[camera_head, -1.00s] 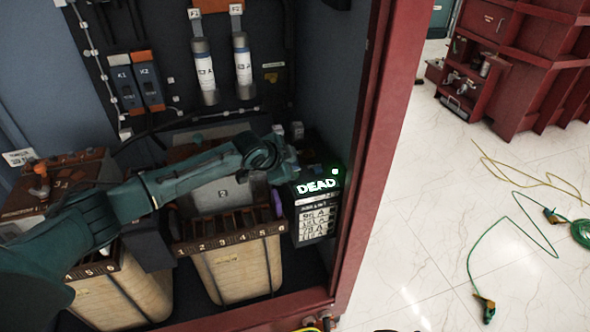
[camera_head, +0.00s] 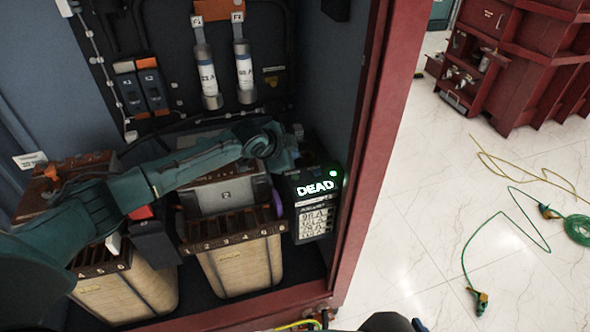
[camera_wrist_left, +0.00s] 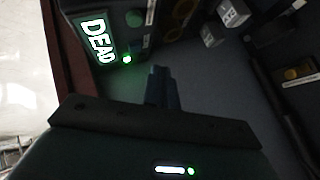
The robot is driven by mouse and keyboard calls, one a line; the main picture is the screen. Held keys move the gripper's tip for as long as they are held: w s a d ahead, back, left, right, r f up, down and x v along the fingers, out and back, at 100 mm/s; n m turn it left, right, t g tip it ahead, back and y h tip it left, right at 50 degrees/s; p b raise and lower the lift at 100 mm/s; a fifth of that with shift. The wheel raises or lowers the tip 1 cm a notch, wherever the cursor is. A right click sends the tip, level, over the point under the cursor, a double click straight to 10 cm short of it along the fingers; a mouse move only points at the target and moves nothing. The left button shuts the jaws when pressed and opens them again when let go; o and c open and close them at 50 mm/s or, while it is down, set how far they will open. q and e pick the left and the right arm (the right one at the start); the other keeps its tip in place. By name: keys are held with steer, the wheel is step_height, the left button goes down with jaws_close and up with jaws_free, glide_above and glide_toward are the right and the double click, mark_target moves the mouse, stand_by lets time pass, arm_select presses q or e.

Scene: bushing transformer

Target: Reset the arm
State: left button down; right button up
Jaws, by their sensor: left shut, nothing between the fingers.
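My left arm (camera_head: 180,170) comes in from the left and reaches across the inside of the cabinet. Its gripper (camera_head: 292,152) is above and behind the black box with a lit "DEAD" sign (camera_head: 315,187). In the left wrist view the fingers (camera_wrist_left: 161,87) are together and hold nothing. The lit sign also shows there, up and to the left of the fingers (camera_wrist_left: 98,40). I cannot see my right gripper.
Two tan bins (camera_head: 240,265) with numbered brown tops stand below my arm. Two fuse tubes (camera_head: 245,72) hang on the back panel. The red cabinet frame (camera_head: 362,190) is close to the right. Green cable (camera_head: 515,228) lies on the open white floor.

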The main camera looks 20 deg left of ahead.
stand_by(0.7)
arm_select(q)
steer(key=s+d+f+n+h, duration=0.1)
steer(key=s+d+f+h, duration=0.1)
steer(key=s+d+f, duration=0.5)
steer(key=s+d+f+n+h, duration=0.1)
steer(key=s+d+f+n, duration=0.15)
steer(key=s+d, duration=0.45)
steer(key=s+a+f+n+t+y, duration=0.1)
steer(key=s+a+n, duration=0.2)
steer(key=s, duration=0.7)
steer(key=s+a+n+t+y, duration=0.1)
steer(key=s+a+n+y, duration=0.1)
steer(key=s+a, duration=0.4)
steer(key=s+n, duration=0.1)
steer(key=s, duration=0.2)
steer(key=shift+s+f, duration=0.35)
steer(key=shift+s, duration=0.05)
arm_select(e)
steer(key=shift+g+h, duration=0.4)
steer(key=shift+h, duration=0.1)
steer(key=f, duration=0.1)
steer(key=d+f, duration=0.1)
steer(key=f, duration=0.2)
steer(key=shift+s+d+f, duration=0.3)
steer(key=shift+s+d, duration=0.05)
steer(key=shift+d, duration=0.05)
